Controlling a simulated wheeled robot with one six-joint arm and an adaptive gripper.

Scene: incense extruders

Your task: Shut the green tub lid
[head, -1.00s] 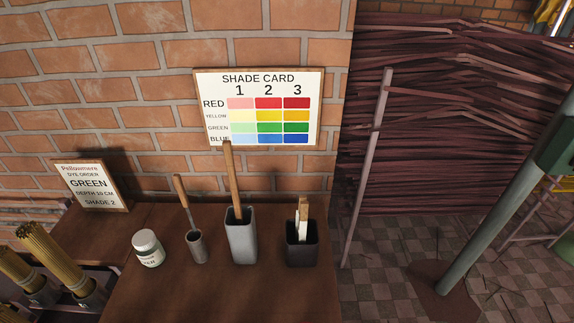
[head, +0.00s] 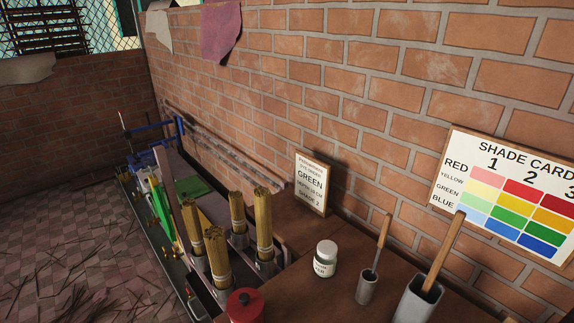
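I cannot make out a green tub for certain. A flat green piece (head: 190,187) lies at the far end of the bench, too small to tell whether it is a lid. A long green strip (head: 162,212) slants beside it, nearer the bench's outer edge. A round red lid or tub top (head: 245,305) with a dark knob shows at the bottom edge, cut off by the frame. My gripper is not in view.
Several incense bundles (head: 264,225) stand upright on the bench. A white jar (head: 325,258), a small cup with a handled tool (head: 368,285) and a grey square pot (head: 418,300) stand right. The order sign (head: 312,185) and shade card (head: 505,190) are at the wall. Debris-strewn floor lies left.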

